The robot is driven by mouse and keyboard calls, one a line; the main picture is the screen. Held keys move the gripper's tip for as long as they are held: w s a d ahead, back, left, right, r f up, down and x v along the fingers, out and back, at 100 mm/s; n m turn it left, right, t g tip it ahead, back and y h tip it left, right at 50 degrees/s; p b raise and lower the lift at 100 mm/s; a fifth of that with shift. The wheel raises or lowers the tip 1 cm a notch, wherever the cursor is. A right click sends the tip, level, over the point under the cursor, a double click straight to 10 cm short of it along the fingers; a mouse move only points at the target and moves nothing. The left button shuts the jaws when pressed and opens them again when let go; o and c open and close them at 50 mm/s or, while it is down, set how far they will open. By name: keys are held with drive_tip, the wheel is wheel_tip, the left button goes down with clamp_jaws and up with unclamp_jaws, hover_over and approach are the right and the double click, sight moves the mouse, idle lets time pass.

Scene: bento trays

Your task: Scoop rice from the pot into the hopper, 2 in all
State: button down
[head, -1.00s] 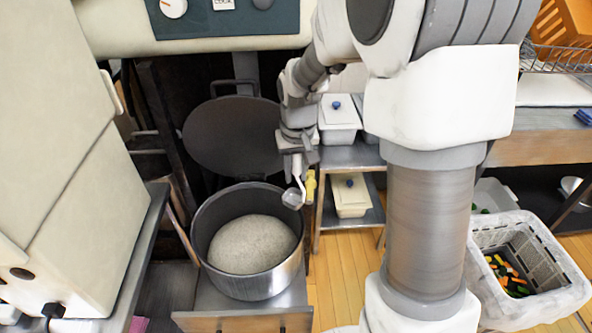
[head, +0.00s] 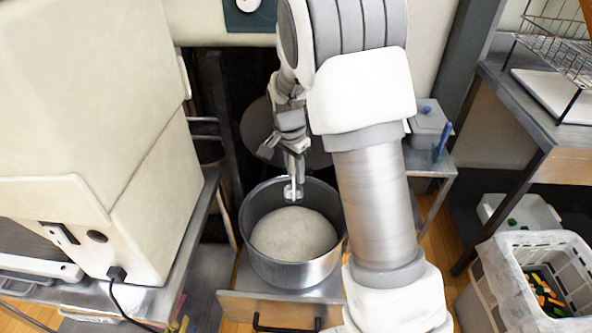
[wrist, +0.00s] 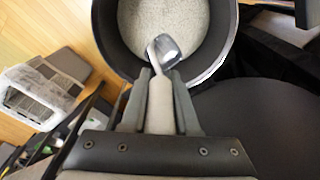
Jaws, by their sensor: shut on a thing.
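My gripper (head: 293,158) is shut on the handle of a scoop (head: 293,191), which hangs head down over the back part of the pot (head: 280,272). The pot is a deep grey metal vessel with a mound of pale rice (head: 293,235) inside. In the wrist view my gripper (wrist: 160,82) has its fingers on either side of the pale handle. The shiny scoop head (wrist: 165,50) overlaps the pot's near rim there, with the rice (wrist: 180,20) beyond it. I see no rice in the scoop. I cannot make out which part is the hopper.
A large cream machine (head: 70,110) stands close on the left. A dark round disc (head: 257,125) is behind the pot. A white crate (head: 495,270) with colourful pieces is at the right.

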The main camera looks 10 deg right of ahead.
drive_tip(key=shift+w+f+m, duration=0.15)
drive_tip(key=shift+f+m, duration=0.1)
drive_tip(key=shift+m, duration=0.25)
drive_tip(key=shift+f, duration=0.25)
wheel_tip(320, 180, down, 21)
drive_tip(key=b, duration=1.4)
drive_tip(key=shift+r, duration=0.1)
wheel_tip(320, 180, up, 18)
drive_tip(key=p, duration=1.4)
drive_tip(key=shift+r, duration=0.25)
